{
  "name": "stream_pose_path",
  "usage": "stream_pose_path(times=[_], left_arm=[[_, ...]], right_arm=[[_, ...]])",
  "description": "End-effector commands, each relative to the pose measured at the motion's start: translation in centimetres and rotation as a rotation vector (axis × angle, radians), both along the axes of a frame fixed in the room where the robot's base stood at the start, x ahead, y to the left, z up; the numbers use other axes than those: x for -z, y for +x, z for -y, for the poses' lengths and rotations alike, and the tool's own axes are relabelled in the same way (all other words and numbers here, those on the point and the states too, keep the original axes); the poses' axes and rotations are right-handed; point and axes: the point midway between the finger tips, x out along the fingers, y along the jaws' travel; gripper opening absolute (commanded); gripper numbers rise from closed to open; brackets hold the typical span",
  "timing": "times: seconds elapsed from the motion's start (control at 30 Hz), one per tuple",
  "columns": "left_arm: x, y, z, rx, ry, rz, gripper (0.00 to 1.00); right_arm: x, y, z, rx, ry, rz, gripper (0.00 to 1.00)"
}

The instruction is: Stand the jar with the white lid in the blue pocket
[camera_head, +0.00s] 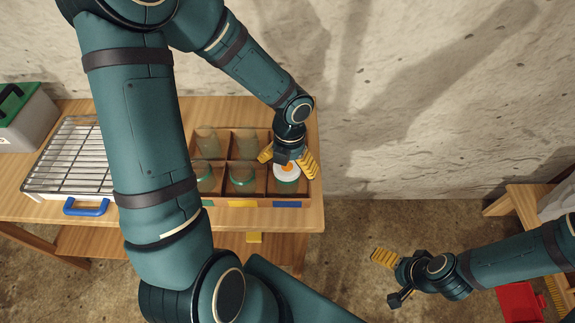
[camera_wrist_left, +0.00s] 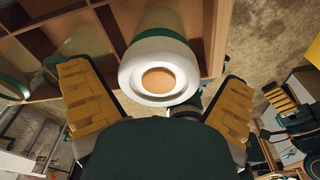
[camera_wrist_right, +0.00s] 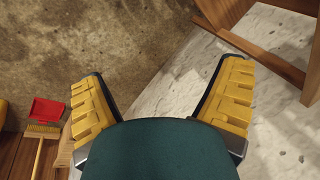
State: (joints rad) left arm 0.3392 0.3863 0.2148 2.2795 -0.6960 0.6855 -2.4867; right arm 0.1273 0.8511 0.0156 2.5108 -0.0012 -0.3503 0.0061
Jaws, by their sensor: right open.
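The jar with the white lid (camera_head: 286,172) is at the front right pocket of the wooden divided crate (camera_head: 225,195), behind the blue label (camera_head: 287,205). It looks upright, with its lid showing an orange centre. In the left wrist view the white lid (camera_wrist_left: 158,72) sits between my left fingers, with a gap on both sides. My left gripper (camera_head: 287,160) is open above and around the lid, not visibly touching it. The jar's lower body is mostly hidden. My right gripper (camera_head: 391,279) is open and empty, away from the table over the floor.
Other jars with green (camera_head: 242,179) parts stand in the crate's other pockets. Yellow (camera_head: 242,204) and green labels mark its front. A wire rack (camera_head: 72,155) and a grey box (camera_head: 28,120) are on the left. A red dustpan (camera_head: 519,301) lies at lower right.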

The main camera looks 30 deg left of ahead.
Motion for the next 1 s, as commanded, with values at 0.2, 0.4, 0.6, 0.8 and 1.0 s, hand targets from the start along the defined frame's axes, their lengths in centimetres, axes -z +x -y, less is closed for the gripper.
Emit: stream_pose_path(times=[0.2,0.4,0.6,0.8,1.0], left_arm=[[-0.6,0.1,0.0,0.0,0.0,0.001,1.0],[-3.9,0.4,-0.1,-0.002,0.002,0.003,1.0],[-8.1,0.9,-0.2,-0.002,0.001,0.005,1.0],[-11.0,1.3,-0.3,-0.001,0.0,0.002,1.0],[-12.1,1.4,-0.3,-0.001,0.0,0.001,1.0]], right_arm=[[-0.3,0.1,0.0,0.0,0.0,0.001,0.92],[-1.7,0.4,0.1,0.008,-0.002,0.009,0.92],[-3.1,0.9,0.2,0.017,-0.005,0.02,0.92],[-3.9,1.3,0.2,0.022,-0.007,0.028,0.92],[-4.2,1.4,0.3,0.025,-0.007,0.031,0.92]])
